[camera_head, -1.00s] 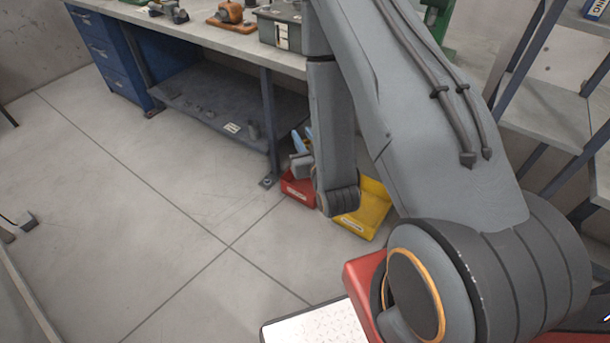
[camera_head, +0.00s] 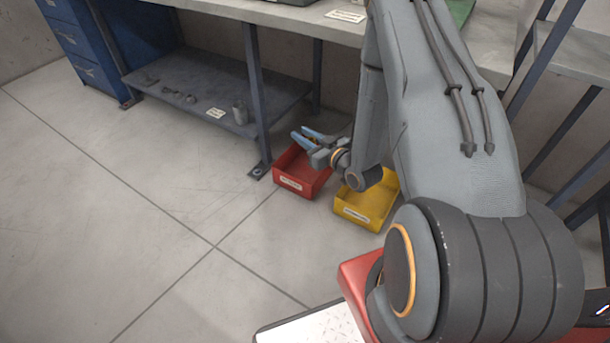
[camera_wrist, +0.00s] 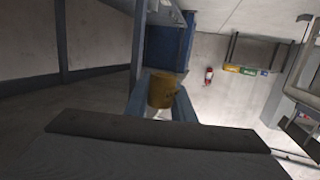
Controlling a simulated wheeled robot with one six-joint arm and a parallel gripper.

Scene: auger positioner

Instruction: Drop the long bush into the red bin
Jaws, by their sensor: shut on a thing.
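The red bin (camera_head: 295,186) stands on the floor by the bench leg, with a label on its front. My gripper (camera_head: 304,135), with blue fingers, is over the back part of the red bin, pointing left. In the wrist view its fingers (camera_wrist: 162,98) are shut on a brass-coloured cylinder, the long bush (camera_wrist: 161,89), held crosswise between them. The bush cannot be made out in the head view.
A yellow bin (camera_head: 362,212) stands just right of the red bin. The workbench (camera_head: 330,20) and its lower shelf (camera_head: 205,85), with small parts on it, are behind and left. Shelving (camera_head: 575,60) is at the right. The floor at left is clear.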

